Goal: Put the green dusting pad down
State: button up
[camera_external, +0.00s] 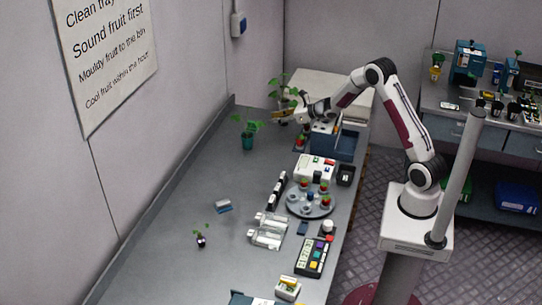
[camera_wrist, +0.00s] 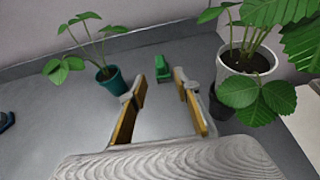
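My gripper (camera_wrist: 158,90) is open in the wrist view, its two yellow-brown fingers apart with nothing between them. A small green block with a darker lower part, which looks like the green dusting pad (camera_wrist: 162,68), rests on the grey bench just beyond the fingertips. It lies between the two potted plants and appears apart from the fingers. In the external view my gripper (camera_external: 284,115) is over the far end of the bench; I cannot make out the pad there.
A small plant in a teal pot (camera_wrist: 112,80) stands left of the gripper, and a leafy plant in a white pot (camera_wrist: 243,65) stands close on the right. The wall is behind. A blue bin (camera_external: 335,145) and a round tray (camera_external: 311,210) are nearer along the bench.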

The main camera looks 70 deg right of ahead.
dwell(0.3)
jog(key=s+a+r+m+g+h, duration=0.2)
jog(key=s+a+r+m, duration=0.4)
jog(key=s+r+m, duration=0.3)
jog(key=s+a+r+m+g+h, duration=0.1)
jog(key=s+a+r+m+g, duration=0.1)
jog(key=s+a+r+m, duration=0.6)
jog(key=s+a+f+m+g+y, duration=0.1)
jog(key=s+a+m, duration=0.3)
jog(key=s, duration=0.5)
jog(key=s+a+f+m+g+y, duration=0.1)
jog(key=s+a+m, duration=0.3)
jog(key=s+m, duration=0.4)
jog(key=s+a+f+m+g+y, duration=0.1)
jog(key=s+a+m, duration=0.4)
jog(key=s, duration=0.5)
jog(key=shift+f+m+g, duration=0.2)
jog(key=shift+m+g, duration=0.3)
jog(key=shift+m, duration=0.5)
